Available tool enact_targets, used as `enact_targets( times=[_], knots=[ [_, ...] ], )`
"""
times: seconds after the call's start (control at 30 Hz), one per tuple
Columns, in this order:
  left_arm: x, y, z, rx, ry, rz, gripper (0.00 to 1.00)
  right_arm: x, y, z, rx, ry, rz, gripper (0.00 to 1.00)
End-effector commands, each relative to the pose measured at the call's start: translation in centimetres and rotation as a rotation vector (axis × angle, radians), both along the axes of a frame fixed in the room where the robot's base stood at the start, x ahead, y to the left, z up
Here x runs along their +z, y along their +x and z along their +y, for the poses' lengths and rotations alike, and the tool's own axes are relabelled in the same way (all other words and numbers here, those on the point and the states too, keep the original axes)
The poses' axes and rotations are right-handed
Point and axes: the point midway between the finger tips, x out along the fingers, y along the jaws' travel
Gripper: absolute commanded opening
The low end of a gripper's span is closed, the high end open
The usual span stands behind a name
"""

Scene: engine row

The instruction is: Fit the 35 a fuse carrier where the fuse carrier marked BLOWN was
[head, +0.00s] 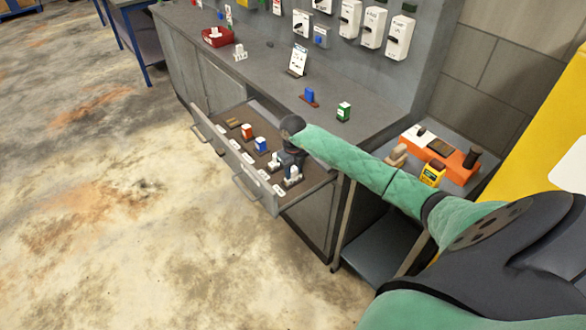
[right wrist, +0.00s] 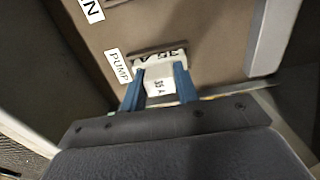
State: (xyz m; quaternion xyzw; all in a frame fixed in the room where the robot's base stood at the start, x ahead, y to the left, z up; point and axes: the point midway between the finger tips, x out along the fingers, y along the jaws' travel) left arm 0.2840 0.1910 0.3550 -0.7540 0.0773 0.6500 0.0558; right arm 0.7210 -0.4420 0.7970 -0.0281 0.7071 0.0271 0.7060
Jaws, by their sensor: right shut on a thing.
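The white 35 A fuse carrier (right wrist: 158,86) is between the blue fingers of my right gripper (right wrist: 159,88) in the right wrist view, close to a label reading PUMP (right wrist: 117,66). My right gripper (head: 292,172) is shut on it, down inside the open drawer (head: 236,162) at the drawer's right end. I cannot tell whether the carrier still touches the drawer floor. No carrier can be read as BLOWN. My left gripper is out of view.
The drawer also holds an orange carrier (head: 247,131) and a blue carrier (head: 261,144). On the counter stand a blue carrier (head: 309,96), a green carrier (head: 344,112), a sign (head: 299,59) and a red tray (head: 217,37). White boxes (head: 399,37) hang on the wall. A side cart (head: 462,176) stands right.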

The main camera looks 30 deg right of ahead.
Motion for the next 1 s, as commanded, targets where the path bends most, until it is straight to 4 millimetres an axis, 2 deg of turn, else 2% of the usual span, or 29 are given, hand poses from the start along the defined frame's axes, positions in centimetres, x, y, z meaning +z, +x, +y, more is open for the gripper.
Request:
enact_targets(
  times=[0.43, 0.47, 0.57, 1.0],
  knots=[
    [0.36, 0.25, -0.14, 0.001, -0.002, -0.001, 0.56, -0.32, 0.03, 0.01, 0.000, 0.000, -0.001, 0.07],
    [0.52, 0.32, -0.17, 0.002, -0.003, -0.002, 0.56, -0.28, 0.02, 0.02, 0.000, 0.000, -0.001, 0.34],
    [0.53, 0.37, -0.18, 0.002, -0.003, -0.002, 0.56, -0.27, 0.02, 0.03, 0.000, 0.000, 0.000, 0.52],
    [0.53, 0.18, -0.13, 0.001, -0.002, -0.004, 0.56, 0.07, 0.00, 0.04, 0.000, 0.001, 0.000, 0.52]
  ],
)
